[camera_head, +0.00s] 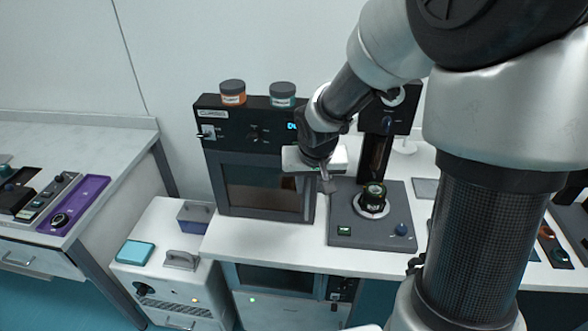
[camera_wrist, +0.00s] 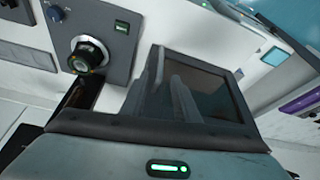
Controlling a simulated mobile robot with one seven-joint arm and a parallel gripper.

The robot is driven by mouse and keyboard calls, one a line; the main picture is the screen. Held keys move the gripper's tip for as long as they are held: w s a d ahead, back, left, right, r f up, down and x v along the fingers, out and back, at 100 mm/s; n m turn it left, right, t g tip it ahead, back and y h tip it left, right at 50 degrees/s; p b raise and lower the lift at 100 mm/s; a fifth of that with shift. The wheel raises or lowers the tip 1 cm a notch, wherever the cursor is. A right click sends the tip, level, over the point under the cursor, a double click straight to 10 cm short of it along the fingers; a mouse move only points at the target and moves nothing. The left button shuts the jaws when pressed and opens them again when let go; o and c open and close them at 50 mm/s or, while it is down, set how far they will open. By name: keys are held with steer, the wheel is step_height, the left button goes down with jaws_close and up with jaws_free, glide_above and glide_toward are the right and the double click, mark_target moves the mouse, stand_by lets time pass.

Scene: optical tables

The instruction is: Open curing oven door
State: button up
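The curing oven is a dark box on the white bench; its front door (camera_head: 262,188) has a dark window and looks closed. A pale vertical handle (camera_head: 307,198) runs along the door's right side. My gripper (camera_head: 326,183) is in front of the oven's right edge, close to the handle's upper end; whether it touches is unclear. Its fingers are small and partly hidden in the head view.
An orange-labelled jar (camera_head: 233,93) and a teal-labelled jar (camera_head: 282,95) stand on the oven. A grey instrument with a round stage (camera_head: 372,200) stands close to the oven's right. A white cabinet (camera_head: 165,245) is at lower left. Another windowed unit (camera_head: 275,278) sits under the bench.

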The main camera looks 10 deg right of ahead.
mark_target(308, 196)
steer(key=b+x, duration=0.1)
steer(key=x, duration=0.8)
steer(key=shift+b, duration=0.3)
jaws_close()
steer(key=shift+a, duration=0.1)
